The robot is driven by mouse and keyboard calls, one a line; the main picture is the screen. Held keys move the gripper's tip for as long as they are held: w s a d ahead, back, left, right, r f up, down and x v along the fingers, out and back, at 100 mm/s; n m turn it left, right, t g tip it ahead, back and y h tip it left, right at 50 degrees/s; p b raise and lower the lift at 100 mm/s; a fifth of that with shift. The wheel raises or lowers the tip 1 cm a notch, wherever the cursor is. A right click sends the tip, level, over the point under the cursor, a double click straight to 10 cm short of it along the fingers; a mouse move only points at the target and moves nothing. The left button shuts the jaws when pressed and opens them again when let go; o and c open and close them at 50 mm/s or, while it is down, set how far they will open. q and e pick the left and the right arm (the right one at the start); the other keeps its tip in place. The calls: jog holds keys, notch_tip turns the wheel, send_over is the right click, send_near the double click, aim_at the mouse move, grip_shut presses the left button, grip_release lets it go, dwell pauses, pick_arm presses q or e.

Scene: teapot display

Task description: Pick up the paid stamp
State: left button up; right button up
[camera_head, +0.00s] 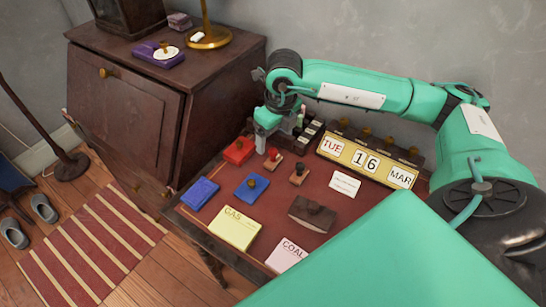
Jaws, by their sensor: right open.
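Two small stamps with wooden bases stand on the red desk top (315,172). One stamp has a red knob (272,156), and the other has a dark knob (298,173). No lettering is readable on either, so I cannot tell which is the paid stamp. My right gripper (261,148) points down, open, just left of and behind the red-knobbed stamp. It is near the red ink pad (239,151). Nothing shows held in it, and its far finger is hard to make out. My left gripper is not in view.
A blue pad (251,186), blue box (199,194), GAS paper (234,229), COAL paper (289,255) and dark brown blotter-like item (312,215) lie in front. The date display (367,160) and a dark rack (307,131) stand behind. A wooden cabinet (130,110) borders the left.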

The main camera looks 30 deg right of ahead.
aim_at(273, 149)
notch_tip(273, 149, down, 2)
jog(key=shift+w+f, duration=0.15)
jog(key=shift+f, duration=0.1)
jog(key=shift+a+f, duration=0.1)
jog(key=shift+f, duration=0.4)
notch_tip(273, 149, down, 5)
jog(key=shift+w+a+r+p, duration=0.1)
jog(key=shift+w+r+p, duration=0.1)
jog(key=shift+p, duration=0.1)
jog(key=shift+s, duration=0.1)
jog(key=c, duration=1.1)
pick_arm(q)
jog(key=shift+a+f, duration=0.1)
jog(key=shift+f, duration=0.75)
pick_arm(e)
jog(key=shift+o, duration=0.2)
